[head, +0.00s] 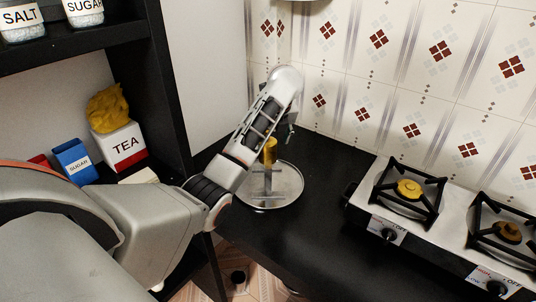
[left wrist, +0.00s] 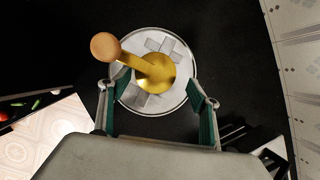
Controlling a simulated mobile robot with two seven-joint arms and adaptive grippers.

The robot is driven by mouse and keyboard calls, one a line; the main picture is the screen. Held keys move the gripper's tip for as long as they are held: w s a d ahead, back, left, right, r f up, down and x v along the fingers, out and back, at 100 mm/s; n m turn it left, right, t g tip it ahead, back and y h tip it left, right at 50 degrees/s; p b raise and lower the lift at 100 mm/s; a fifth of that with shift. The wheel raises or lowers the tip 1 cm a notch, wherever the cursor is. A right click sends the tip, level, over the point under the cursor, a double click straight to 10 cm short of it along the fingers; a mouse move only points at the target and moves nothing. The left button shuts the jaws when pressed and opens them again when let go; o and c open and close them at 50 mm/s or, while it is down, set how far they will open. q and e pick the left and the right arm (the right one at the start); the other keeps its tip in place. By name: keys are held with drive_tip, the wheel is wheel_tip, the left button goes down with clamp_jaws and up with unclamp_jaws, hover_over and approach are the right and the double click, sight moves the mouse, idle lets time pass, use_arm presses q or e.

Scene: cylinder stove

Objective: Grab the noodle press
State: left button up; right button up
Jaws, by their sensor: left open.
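The noodle press (head: 270,151) shows as a gold cylinder above a grey metal stand on a round plate (head: 291,190), on the black counter beside the shelf. In the left wrist view the noodle press (left wrist: 157,72) is seen from above, with a gold handle ending in a round wooden knob (left wrist: 104,46). My left gripper (left wrist: 156,108) is open and empty, its green-padded fingers on either side of the plate's lower part in that view. In the head view my left gripper (head: 288,118) is partly hidden by its own arm, just above the press. My right gripper is not in view.
A two-burner stove (head: 365,210) stands on the counter to the right. A dark shelf (head: 150,60) at the left holds a tea box (head: 122,146), a blue sugar box (head: 74,161) and jars. A tiled wall (head: 400,60) closes the back. The counter between press and stove is clear.

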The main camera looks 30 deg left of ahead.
sight(268, 154)
use_arm(q)
drive_tip(key=x, duration=0.2)
drive_tip(key=s+x, duration=0.1)
drive_tip(key=x, duration=0.3)
drive_tip(key=shift+s+f, duration=0.15)
drive_tip(key=shift+f, duration=0.25)
drive_tip(key=shift+a+f, duration=0.1)
drive_tip(key=shift+f, duration=0.25)
drive_tip(key=c, duration=1.7)
drive_tip(key=shift+w+r, duration=0.2)
drive_tip(key=shift+w, duration=0.1)
clamp_jaws()
drive_tip(key=shift+r, duration=0.1)
